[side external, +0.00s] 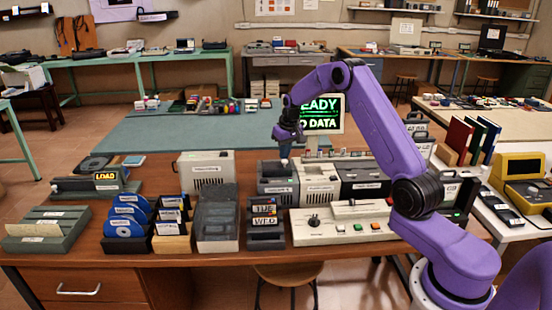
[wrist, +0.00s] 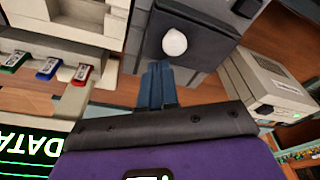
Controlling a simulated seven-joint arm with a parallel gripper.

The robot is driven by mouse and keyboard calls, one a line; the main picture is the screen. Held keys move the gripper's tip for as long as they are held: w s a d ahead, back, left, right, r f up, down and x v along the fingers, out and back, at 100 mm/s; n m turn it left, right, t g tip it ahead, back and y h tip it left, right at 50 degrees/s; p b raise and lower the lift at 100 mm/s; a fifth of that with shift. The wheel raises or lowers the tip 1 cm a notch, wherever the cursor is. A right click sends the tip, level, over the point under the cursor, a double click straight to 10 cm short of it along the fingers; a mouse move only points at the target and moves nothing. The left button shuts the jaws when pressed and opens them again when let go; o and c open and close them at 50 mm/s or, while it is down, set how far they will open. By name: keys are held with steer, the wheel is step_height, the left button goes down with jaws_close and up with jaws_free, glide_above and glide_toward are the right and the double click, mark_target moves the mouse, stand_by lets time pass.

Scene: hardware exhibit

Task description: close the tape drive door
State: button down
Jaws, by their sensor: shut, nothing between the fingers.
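A dark grey unit (side external: 278,188) stands on the wooden bench in the side external view, left of a row of pale and dark units. In the wrist view, a dark grey panel (wrist: 200,35) with a round white knob (wrist: 174,43) fills the top middle; it looks like the tape drive door. How far it stands open is hard to tell. My gripper (side external: 285,153) is above the dark grey unit, fingers pointing down. In the wrist view my gripper (wrist: 158,66) is shut and empty, its blue-grey fingertips just below the knob. I cannot tell whether they touch the panel.
A pale box (side external: 207,173) stands left of the unit. A lit screen (side external: 322,114) is behind it. A control panel (side external: 342,226) with coloured buttons and a day display (side external: 265,222) are in front. Open air lies above the bench.

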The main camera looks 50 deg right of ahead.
step_height(320, 180, up, 7)
stand_by(0.8)
steer(key=s+a+r+n, duration=0.2)
steer(key=s+a, duration=0.3)
steer(key=a, duration=0.3)
steer(key=s+a+r+n+g+y, duration=0.1)
steer(key=s+a+n, duration=0.25)
steer(key=a, duration=0.55)
steer(key=s+a+r+n, duration=0.2)
steer(key=s+a, duration=0.3)
steer(key=a, duration=0.3)
steer(key=s+a+n, duration=0.2)
steer(key=s+a, duration=0.1)
steer(key=s, duration=0.5)
steer(key=s+a+n, duration=0.2)
steer(key=s+a, duration=0.1)
steer(key=s, duration=0.5)
steer(key=s+d+f+n, duration=0.1)
steer(key=s+d+n, duration=0.1)
steer(key=s, duration=0.5)
steer(key=s+d+f+n+g, duration=0.1)
steer(key=s+d+n, duration=0.1)
steer(key=s, duration=0.5)
steer(key=shift+s, duration=0.25)
